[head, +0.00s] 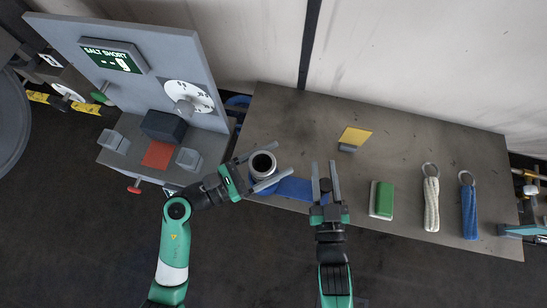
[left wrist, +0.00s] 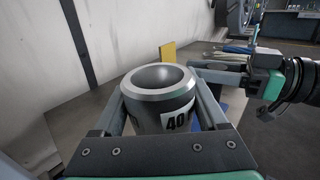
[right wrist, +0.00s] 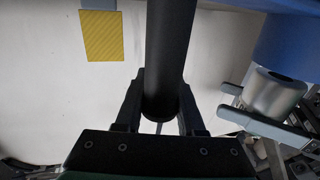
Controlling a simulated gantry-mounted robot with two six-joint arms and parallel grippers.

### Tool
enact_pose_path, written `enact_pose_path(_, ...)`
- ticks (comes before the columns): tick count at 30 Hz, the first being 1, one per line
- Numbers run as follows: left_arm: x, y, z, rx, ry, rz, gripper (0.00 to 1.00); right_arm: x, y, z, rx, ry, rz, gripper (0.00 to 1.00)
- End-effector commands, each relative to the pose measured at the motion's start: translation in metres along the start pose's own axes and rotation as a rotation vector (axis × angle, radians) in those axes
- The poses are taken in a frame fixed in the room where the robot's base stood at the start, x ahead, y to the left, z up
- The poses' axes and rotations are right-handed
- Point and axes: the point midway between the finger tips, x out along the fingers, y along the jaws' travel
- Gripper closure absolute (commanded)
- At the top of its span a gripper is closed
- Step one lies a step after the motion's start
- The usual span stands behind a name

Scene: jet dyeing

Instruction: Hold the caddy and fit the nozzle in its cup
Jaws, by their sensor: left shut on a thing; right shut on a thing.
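The nozzle is a grey metal cylinder (head: 262,164) with a wide round opening and a "40" label in the left wrist view (left wrist: 178,122). My left gripper (head: 263,170) is shut around its sides. The caddy is blue, with a flat part (head: 295,189) between my grippers and a rounded cup (right wrist: 292,42) close by the nozzle. The nozzle lines up roughly with the cup; I cannot tell whether it is inside. My right gripper (head: 326,182) is shut on the caddy's black round handle (right wrist: 168,60). The cup's inside is hidden.
On the table (head: 400,153) are a yellow block (head: 354,137), a green-and-white block (head: 382,199), a white cord bundle (head: 431,203) and a blue one (head: 469,210). A grey panel with a dial (head: 188,97) stands at left.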

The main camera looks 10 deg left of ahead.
Motion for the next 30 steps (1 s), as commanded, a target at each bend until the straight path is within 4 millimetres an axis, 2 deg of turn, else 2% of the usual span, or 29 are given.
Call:
enact_pose_path(17,0.000,0.000,0.001,0.001,-0.002,0.000,1.00,0.000,0.000,0.000,0.000,-0.001,0.000,1.00)
enact_pose_path(30,0.000,0.000,-0.009,0.000,-0.002,0.000,1.00,0.000,0.000,0.000,0.000,-0.001,0.000,1.00)
